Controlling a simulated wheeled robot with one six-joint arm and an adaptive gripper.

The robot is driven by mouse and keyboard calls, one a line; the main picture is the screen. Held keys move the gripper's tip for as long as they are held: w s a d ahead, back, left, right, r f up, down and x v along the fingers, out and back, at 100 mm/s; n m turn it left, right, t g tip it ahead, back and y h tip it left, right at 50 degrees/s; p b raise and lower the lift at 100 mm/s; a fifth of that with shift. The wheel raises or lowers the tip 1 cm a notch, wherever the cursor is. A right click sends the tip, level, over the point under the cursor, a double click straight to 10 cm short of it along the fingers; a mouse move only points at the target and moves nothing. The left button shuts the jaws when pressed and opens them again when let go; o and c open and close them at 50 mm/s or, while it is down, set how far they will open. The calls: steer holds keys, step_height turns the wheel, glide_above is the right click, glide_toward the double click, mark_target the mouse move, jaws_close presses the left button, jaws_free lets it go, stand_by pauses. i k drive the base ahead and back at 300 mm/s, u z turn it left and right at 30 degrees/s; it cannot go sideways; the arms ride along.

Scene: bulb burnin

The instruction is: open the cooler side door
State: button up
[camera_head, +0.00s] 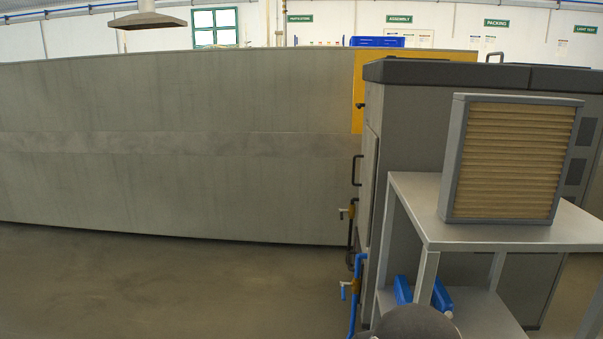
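A tall grey cabinet (408,140) with a dark top stands at the right; it looks like the cooler. Its left side is seen at a steep angle. A narrow panel there, which may be the side door (368,165), looks closed, but I cannot be sure. A black bar handle (357,170) sticks out from that side. My gripper is not in view. A dark rounded shape at the bottom edge may be part of my arm.
A grey metal shelf stand (430,218) is in front of the cabinet, carrying a pleated filter (510,160), with blue containers (440,297) below. Blue and black pipes with yellow valves (352,212) run beside the cabinet. A long grey wall (170,150) stands left; the floor (150,290) before it is clear.

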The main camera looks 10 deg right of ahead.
mark_target(371, 141)
steer(key=u, duration=1)
steer(key=i, duration=1)
steer(key=z, duration=2.35)
